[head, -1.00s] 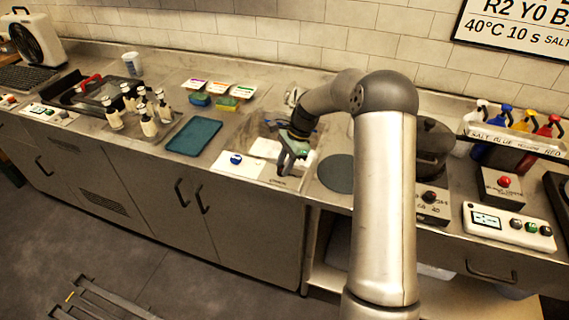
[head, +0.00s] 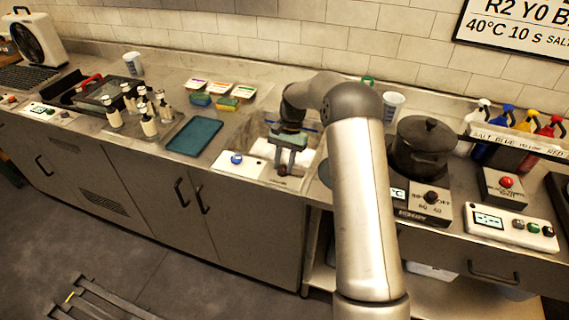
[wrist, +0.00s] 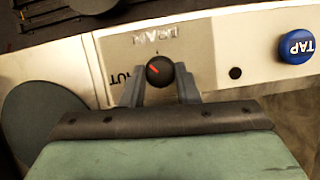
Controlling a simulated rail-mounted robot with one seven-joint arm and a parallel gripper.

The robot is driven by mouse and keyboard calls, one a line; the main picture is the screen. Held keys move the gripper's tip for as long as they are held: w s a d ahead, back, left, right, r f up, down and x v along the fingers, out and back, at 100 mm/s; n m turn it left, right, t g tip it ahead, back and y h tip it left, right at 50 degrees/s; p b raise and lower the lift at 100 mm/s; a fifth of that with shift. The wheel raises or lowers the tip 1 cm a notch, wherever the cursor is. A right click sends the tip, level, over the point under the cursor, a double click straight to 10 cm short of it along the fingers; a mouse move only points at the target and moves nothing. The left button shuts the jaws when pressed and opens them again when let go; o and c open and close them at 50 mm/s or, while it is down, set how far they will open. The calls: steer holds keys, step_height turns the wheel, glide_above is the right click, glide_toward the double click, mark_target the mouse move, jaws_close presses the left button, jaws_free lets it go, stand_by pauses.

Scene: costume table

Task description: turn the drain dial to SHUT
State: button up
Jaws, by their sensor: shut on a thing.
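The drain dial (wrist: 159,71) is a small dark round knob with a red pointer mark, set in a light plate on the sink's front panel. In the wrist view its mark points to the upper left. The plate's DRAIN lettering appears upside down, and the SHUT label (wrist: 128,80) is partly hidden behind the left finger. My gripper (wrist: 160,88) has one finger on each side of the dial and is shut on it. In the head view my gripper (head: 283,172) is down at the sink's front edge, and the dial is mostly hidden there.
The blue TAP button (wrist: 296,46) is on the same panel, to the right in the wrist view. In the head view, a teal tray (head: 194,136) and several bottles stand left of the sink. A dark pot (head: 420,147) and control boxes stand right.

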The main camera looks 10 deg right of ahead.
steer(key=n+h, duration=0.1)
steer(key=n, duration=0.1)
steer(key=n+h, duration=0.1)
steer(key=n, duration=0.2)
steer(key=shift+w+a+n+g+b, duration=0.1)
steer(key=shift+a+n+g+b, duration=0.1)
steer(key=shift+n+g+b, duration=0.15)
steer(key=shift+a+n+h, duration=0.1)
steer(key=shift+n+h, duration=0.7)
steer(key=shift+n, duration=1.15)
steer(key=o, duration=1)
steer(key=shift+c, duration=0.2)
steer(key=p+v, duration=0.4)
steer(key=v, duration=1.3)
steer(key=shift+a+r, duration=0.15)
steer(key=shift+r, duration=0.05)
